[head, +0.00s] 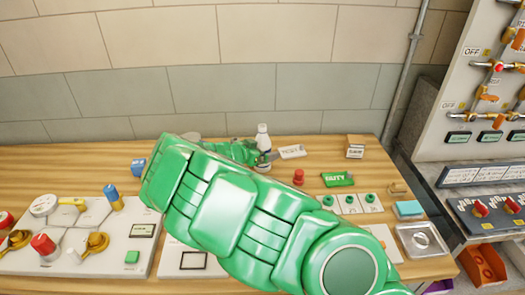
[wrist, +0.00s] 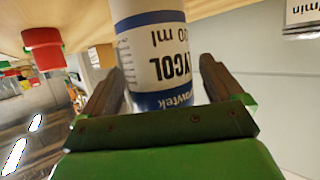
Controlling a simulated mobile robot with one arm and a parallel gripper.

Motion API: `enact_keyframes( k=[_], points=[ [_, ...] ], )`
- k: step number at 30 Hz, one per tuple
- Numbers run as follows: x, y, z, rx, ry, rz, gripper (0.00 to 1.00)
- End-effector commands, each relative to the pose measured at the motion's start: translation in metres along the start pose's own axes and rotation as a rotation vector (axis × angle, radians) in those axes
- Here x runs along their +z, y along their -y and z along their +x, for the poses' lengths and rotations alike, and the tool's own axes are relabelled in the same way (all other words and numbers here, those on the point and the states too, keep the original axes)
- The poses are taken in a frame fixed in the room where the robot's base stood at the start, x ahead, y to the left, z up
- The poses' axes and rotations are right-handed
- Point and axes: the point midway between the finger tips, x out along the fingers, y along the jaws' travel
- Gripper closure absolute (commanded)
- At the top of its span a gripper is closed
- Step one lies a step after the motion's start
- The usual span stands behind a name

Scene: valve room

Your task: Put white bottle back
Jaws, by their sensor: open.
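The white bottle (head: 263,137) stands upright on the wooden table near the back wall, just beyond my gripper in the head view. In the wrist view the white bottle (wrist: 160,55) shows close up, with a printed label and a blue band, between the two fingers. My gripper (wrist: 160,88) is open around it, one finger on each side, with a small gap visible at least on the left. In the head view my green arm hides much of the table centre, and the fingertips (head: 264,160) show only partly at the bottle.
A red knob-like piece (head: 298,177), a green packet (head: 338,179) and a small white sign (head: 292,152) lie to the bottle's right. The stone wall (head: 230,90) is close behind.

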Motion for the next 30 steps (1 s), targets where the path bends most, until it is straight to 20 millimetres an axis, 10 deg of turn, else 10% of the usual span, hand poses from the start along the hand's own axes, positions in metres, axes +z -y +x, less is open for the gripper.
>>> enact_keyframes(
  k=[8,30],
  points=[
    [-0.003,0.001,-0.009,-0.001,0.000,0.001,0.06],
    [-0.003,0.000,-0.115,0.000,0.000,0.000,0.06]
  ],
)
